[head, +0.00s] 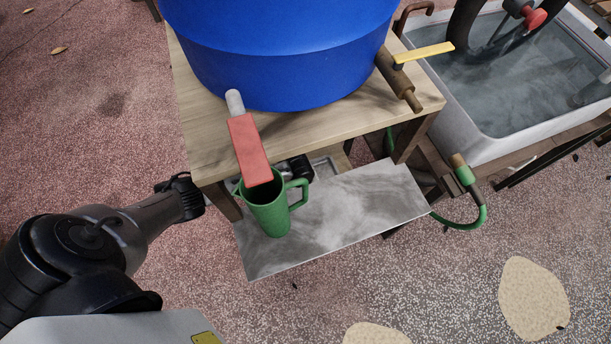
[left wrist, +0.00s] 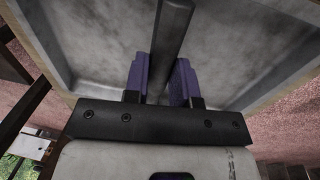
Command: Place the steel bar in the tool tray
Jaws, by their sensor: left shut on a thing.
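The steel bar (left wrist: 173,32) is a dark, straight bar in the left wrist view. It runs up from between the purple fingers of my left gripper (left wrist: 161,78), which is shut on it. Behind the bar lies a grey, rimmed tray (left wrist: 95,45), and the bar overlaps its floor in the picture. I cannot tell whether the bar touches the tray. In the head view my left arm reaches in from the left under the wooden table, and the fingers and bar are hidden there. A small part of the tray rim (head: 328,162) shows behind the green jug. My right gripper is not in view.
A green jug (head: 268,212) stands on a grey metal shelf (head: 365,210), with a red handle-like piece (head: 249,150) above it. A blue barrel (head: 280,60) sits on the wooden tabletop (head: 215,125). A water basin (head: 520,90) is at the right.

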